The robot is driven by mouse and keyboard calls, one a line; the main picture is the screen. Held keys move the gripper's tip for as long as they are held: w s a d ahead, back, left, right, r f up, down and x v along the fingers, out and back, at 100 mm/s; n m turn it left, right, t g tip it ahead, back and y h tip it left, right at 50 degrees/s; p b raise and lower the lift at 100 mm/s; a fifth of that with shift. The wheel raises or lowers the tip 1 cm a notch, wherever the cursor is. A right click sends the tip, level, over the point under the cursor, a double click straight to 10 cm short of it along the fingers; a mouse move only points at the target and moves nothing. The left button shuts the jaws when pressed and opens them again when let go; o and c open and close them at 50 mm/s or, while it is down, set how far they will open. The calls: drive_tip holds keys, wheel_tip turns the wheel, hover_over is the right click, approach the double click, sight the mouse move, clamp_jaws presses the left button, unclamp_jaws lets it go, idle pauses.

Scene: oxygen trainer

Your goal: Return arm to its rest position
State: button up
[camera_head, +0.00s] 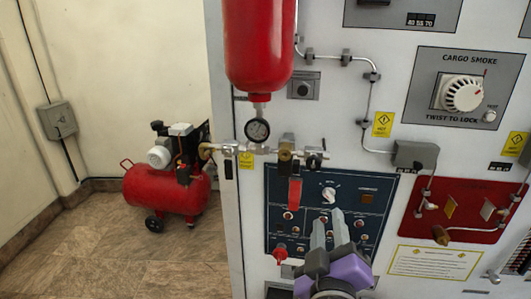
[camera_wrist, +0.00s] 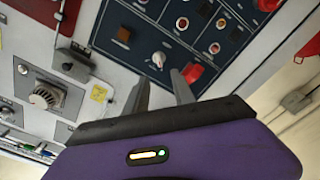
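My gripper (camera_head: 331,228) is in front of the blue control panel (camera_head: 372,190) in the head view, its two grey fingers pointing up, with its purple body below. In the wrist view the gripper (camera_wrist: 160,88) shows two fingers with a gap between them and nothing held. A knob (camera_wrist: 158,59) on the blue panel shows just beyond the gap. I cannot tell exactly how far the fingertips are from the panel; they appear apart from it.
A red cylinder (camera_head: 258,45) with a gauge (camera_head: 257,130) and a valve pipe stands out from the panel. A white knob (camera_head: 462,94) is at upper right. A red compressor (camera_head: 165,190) stands on the open floor at left.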

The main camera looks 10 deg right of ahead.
drive_tip(key=s+a+f+t+y, duration=0.1)
drive_tip(key=s+a+f+y, duration=0.15)
drive_tip(key=s+y, duration=0.2)
drive_tip(key=s+a+f+t+y, duration=0.1)
drive_tip(key=s+a+f+y, duration=0.15)
drive_tip(key=s, duration=0.25)
drive_tip(key=s+d+f+m+g, duration=0.1)
drive_tip(key=s+f, duration=0.3)
drive_tip(key=s, duration=0.5)
drive_tip(key=s+d+f+m+g+h, duration=0.1)
drive_tip(key=s+d+f, duration=0.3)
drive_tip(key=s, duration=0.4)
drive_tip(key=s+d+f+m+g, duration=0.2)
drive_tip(key=s+d+f+m, duration=0.1)
drive_tip(key=s, duration=0.6)
drive_tip(key=shift+s+f+m+g+h, duration=0.3)
drive_tip(key=shift+s+f, duration=0.05)
drive_tip(key=shift+f, duration=0.2)
